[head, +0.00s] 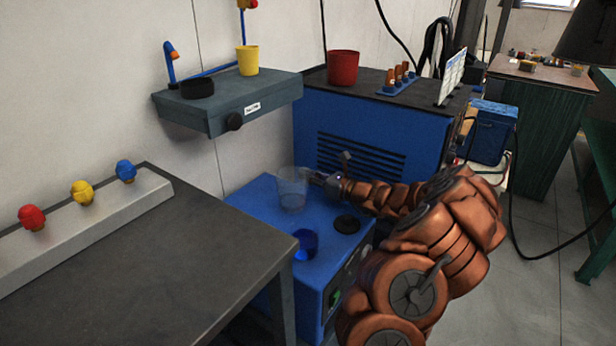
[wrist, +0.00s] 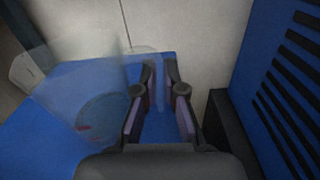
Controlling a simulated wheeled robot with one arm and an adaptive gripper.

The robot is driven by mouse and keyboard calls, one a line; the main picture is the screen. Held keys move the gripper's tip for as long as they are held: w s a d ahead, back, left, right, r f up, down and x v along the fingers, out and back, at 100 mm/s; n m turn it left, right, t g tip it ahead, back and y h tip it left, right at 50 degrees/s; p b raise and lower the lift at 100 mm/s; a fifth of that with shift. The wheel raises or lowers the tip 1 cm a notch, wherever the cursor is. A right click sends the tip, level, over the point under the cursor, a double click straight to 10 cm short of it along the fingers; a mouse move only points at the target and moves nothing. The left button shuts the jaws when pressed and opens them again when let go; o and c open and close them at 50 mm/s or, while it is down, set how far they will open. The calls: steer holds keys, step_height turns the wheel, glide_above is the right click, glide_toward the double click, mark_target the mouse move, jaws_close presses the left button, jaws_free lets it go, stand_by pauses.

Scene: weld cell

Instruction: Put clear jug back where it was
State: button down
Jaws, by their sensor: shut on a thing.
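The clear jug (head: 292,190) is see-through and roughly upright at the blue cabinet's top (head: 255,197). I cannot tell whether its base touches that top. My gripper (head: 319,178) comes from the right and is shut on the jug's near side. In the wrist view my gripper's fingers (wrist: 160,115) stand close together, with a narrow gap between them. The jug (wrist: 85,85) shows there as a faint tilted shape left of the fingers. The exact part held is hard to see because it is clear.
A blue cup (head: 305,244) and a black round piece (head: 347,224) are on the cabinet top. A grey shelf (head: 240,103) holds a yellow cup (head: 248,60) and black ring (head: 197,88). A blue vented machine (head: 365,145) stands behind; a dark table (head: 150,255) is at left.

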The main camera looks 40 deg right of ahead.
steer(key=c, duration=1.3)
jaws_free()
steer(key=shift+f, duration=0.1)
steer(key=shift+o, duration=0.2)
steer(key=shift+s, duration=0.1)
steer(key=p+v, duration=0.1)
steer(key=v, duration=1)
steer(key=shift+s+d+p, duration=0.15)
steer(key=shift+s+p, duration=0.2)
steer(key=shift+s, duration=0.05)
